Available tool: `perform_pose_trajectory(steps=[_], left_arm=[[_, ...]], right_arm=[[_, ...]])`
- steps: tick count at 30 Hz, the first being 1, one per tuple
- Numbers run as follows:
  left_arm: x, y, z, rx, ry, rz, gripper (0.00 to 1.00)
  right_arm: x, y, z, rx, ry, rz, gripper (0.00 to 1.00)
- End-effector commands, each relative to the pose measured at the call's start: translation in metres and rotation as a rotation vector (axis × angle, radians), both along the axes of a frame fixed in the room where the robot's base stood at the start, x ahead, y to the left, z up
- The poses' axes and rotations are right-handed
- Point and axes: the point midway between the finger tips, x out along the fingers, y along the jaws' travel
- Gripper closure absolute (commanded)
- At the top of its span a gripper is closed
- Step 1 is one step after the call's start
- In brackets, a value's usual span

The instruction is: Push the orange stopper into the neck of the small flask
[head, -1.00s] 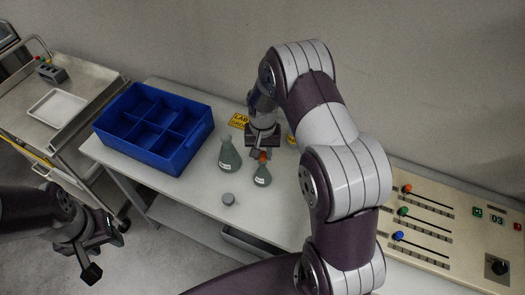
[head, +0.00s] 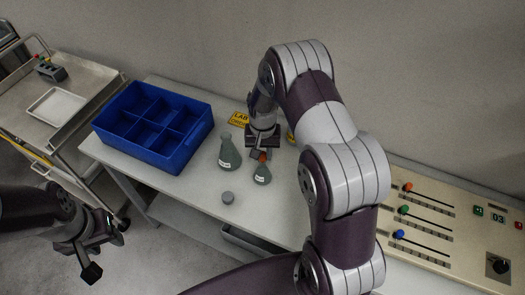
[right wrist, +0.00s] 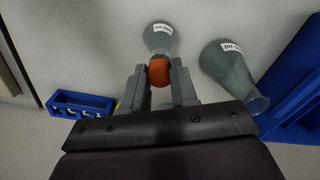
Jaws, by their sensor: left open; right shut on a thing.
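The small flask (head: 262,176) stands upright on the table. It also shows in the right wrist view (right wrist: 158,40), with a white label. The orange stopper (right wrist: 158,72) is between the fingers of my right gripper (right wrist: 160,88), which is shut on it. The stopper is at the flask's mouth; how deep it sits in the neck I cannot tell, as the stopper and fingers cover the rim. In the head view the stopper (head: 262,157) shows on top of the small flask, below my right gripper. My left gripper (head: 99,248) is open and empty, away from the table at lower left.
A larger flask (head: 229,155) stands close on the left of the small one. A grey round piece (head: 228,198) lies in front. A blue divided crate (head: 178,160) is on the table's left. A control panel (head: 455,235) with sliders is at right.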

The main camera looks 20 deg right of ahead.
Motion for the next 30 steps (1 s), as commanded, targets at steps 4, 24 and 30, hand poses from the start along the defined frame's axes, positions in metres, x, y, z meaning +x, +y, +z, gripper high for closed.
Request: perform_pose_trajectory(steps=[4,24,30], left_arm=[[0.0000,0.0000,-0.0006,0.000,0.000,0.000,0.57],[0.0000,0.0000,-0.0039,0.000,0.000,0.000,0.57],[0.0000,0.0000,-0.0036,0.000,0.000,0.000,0.57]], right_arm=[[0.0001,0.0000,-0.0011,0.000,0.000,0.000,1.00],[0.0000,0.0000,-0.0076,0.000,0.001,0.000,1.00],[0.0000,0.0000,-0.0072,0.000,0.000,0.000,1.00]])
